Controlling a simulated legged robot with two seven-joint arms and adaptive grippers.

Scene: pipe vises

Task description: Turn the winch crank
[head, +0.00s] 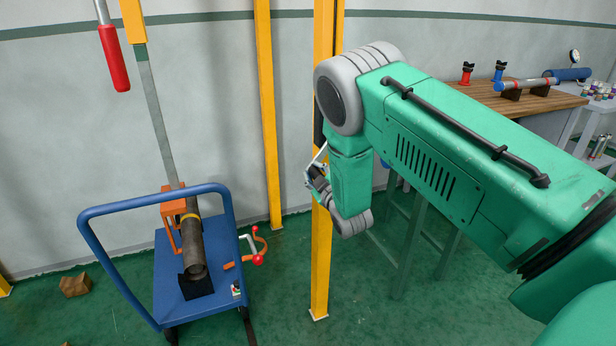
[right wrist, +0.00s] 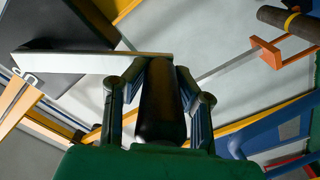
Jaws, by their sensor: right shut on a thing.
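The winch crank shows in the right wrist view as a flat silver arm (right wrist: 90,62) with a black cylindrical grip (right wrist: 160,105). The silver arm runs left across a dark block (right wrist: 65,80). My right gripper (right wrist: 158,85) has its fingers on both sides of the black grip and is shut on it. In the head view my right gripper (head: 317,178) is beside the yellow post (head: 322,255), partly hidden by my green arm. A bit of the silver crank arm (head: 318,157) shows just above the fingers. The winch body is mostly hidden. My left gripper is not in view.
A blue cart (head: 215,278) carrying a pipe (head: 191,245) in an orange vise stands at the left. A red-handled lever (head: 114,60) hangs at the upper left. A wooden workbench (head: 520,98) is at the back right. Green floor lies between cart and post.

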